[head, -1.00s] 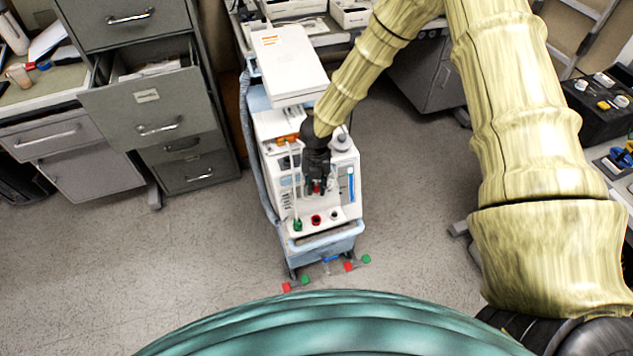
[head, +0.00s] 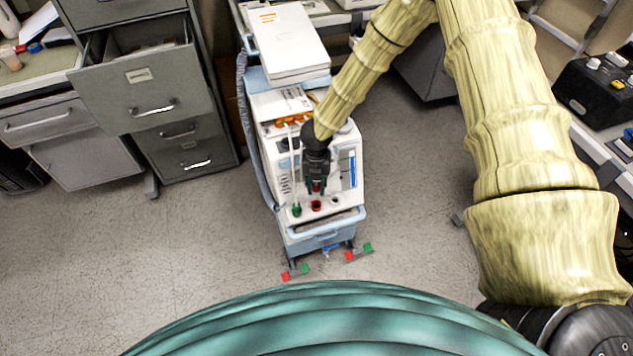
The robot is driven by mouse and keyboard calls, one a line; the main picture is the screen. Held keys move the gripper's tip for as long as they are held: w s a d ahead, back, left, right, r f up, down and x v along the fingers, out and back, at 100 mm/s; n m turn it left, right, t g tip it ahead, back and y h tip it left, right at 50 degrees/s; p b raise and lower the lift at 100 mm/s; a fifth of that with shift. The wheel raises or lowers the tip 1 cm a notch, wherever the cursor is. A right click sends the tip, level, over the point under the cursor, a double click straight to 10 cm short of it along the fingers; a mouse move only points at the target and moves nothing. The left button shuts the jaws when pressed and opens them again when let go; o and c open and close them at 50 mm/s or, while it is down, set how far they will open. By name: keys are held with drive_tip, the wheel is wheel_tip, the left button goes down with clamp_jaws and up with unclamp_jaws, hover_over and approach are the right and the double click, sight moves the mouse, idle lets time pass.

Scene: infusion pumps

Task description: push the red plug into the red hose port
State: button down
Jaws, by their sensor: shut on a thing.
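The infusion pump (head: 348,203) is a white unit on a light blue wheeled cart. On its front ledge is the red hose port (head: 316,206), a red ring with a dark opening. My black gripper (head: 316,186) points down above the ledge, just behind the port in the picture. It is shut on the red plug (head: 316,188), of which only a small red bit shows between the fingers. The plug appears apart from the port; its exact height and tilt cannot be told.
Another dark port (head: 335,201) is to the right of the red one. A white box (head: 287,42) stands on top behind the pump. A grey filing cabinet (head: 148,90) with an open drawer is at left. Floor (head: 180,245) around the cart is mostly clear.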

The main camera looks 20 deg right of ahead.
sight(316, 194)
drive_tip(key=shift+f+b, duration=1.55)
drive_tip(key=shift+f, duration=1.25)
drive_tip(key=shift+f+b, duration=1.1)
drive_tip(key=shift+f, duration=0.65)
drive_tip(key=c, duration=1.2)
unclamp_jaws()
drive_tip(key=shift+w+r, duration=0.1)
drive_tip(key=shift+r, duration=0.5)
drive_tip(key=r, duration=1.1)
drive_tip(key=shift+s, duration=0.25)
